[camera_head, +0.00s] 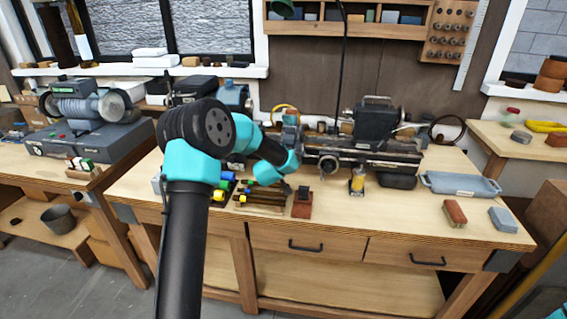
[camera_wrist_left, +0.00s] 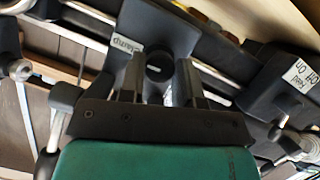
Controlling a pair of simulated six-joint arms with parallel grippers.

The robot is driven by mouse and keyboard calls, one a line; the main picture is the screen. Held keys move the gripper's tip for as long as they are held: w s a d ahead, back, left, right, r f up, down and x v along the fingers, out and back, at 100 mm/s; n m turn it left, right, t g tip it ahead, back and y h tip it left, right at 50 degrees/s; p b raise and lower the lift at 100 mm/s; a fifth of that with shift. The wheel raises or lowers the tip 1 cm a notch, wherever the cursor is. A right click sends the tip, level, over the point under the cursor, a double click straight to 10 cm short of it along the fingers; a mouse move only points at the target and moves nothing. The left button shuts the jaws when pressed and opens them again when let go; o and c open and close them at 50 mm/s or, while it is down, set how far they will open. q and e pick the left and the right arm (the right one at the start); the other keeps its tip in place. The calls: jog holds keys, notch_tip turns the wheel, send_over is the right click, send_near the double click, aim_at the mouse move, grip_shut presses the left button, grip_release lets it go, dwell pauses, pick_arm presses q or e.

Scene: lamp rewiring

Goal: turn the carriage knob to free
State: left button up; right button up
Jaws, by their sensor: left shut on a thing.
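The dark lathe (camera_head: 378,125) stands on the wooden bench in the head view. My left arm reaches to its left end, and my left gripper (camera_head: 300,161) is small and partly hidden there. In the left wrist view, my left gripper (camera_wrist_left: 162,82) has its two fingers on either side of a round black knob (camera_wrist_left: 157,70) and is shut on it. The knob has a short pale mark on its face. A white label (camera_wrist_left: 125,47), upside down and seemingly reading "clamp", sits beside it on the dark carriage block (camera_wrist_left: 160,22). My right gripper is not in view.
A second label (camera_wrist_left: 300,74) with "on" and "off" is on a dark box at the right of the wrist view. Coloured-handled tools (camera_head: 248,192) lie before the lathe. A blue-grey tray (camera_head: 460,184) and two blocks occupy the bench's right side.

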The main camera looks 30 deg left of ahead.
pick_arm(q)
jog(key=shift+n, duration=0.3)
jog(key=n+t+h, duration=0.1)
jog(key=n, duration=0.2)
jog(key=n+t+h, duration=0.1)
jog(key=n+h, duration=0.1)
jog(key=shift+s+a+f+n+t, duration=0.1)
jog(key=shift+a+f+n+t, duration=0.1)
jog(key=shift+n+t, duration=0.15)
jog(key=n+t, duration=0.1)
jog(key=n, duration=0.3)
jog(key=shift+t+h, duration=0.35)
jog(key=shift+h, duration=0.05)
jog(key=n+t, duration=0.1)
jog(key=n, duration=0.3)
jog(key=shift+f+t, duration=0.1)
jog(key=shift+t, duration=0.2)
jog(key=o, duration=0.9)
jog(key=shift+s, duration=0.1)
